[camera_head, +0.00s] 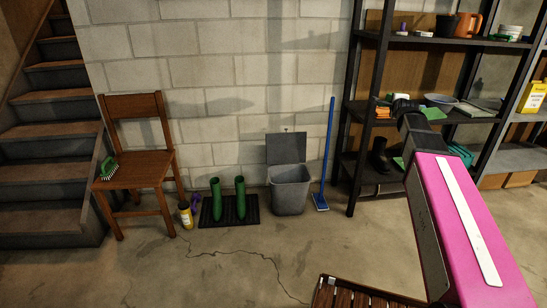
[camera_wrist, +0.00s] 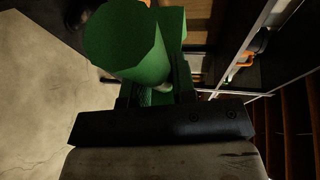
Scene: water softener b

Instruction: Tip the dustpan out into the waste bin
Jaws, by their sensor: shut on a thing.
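The grey waste bin (camera_head: 291,190) stands on the floor against the block wall, its lid (camera_head: 286,148) raised at the back. In the wrist view my gripper (camera_wrist: 155,93) is shut on a green thing, which I take to be the dustpan (camera_wrist: 125,42). Its round end and a flat part show beyond the fingers; its contents are not visible. In the head view my arm hides the gripper, in front of the shelves and to the right of the bin. Green bits show beside the arm, but I cannot tell whether they are the dustpan.
A blue long-handled tool (camera_head: 328,155) leans right of the bin. Green boots (camera_head: 216,200) on a dark mat (camera_head: 248,216) stand left of it, then a wooden chair (camera_head: 140,172). A dark shelf rack (camera_head: 362,110) stands right. A slatted wooden thing (camera_head: 350,296) is in front. Floor between is clear.

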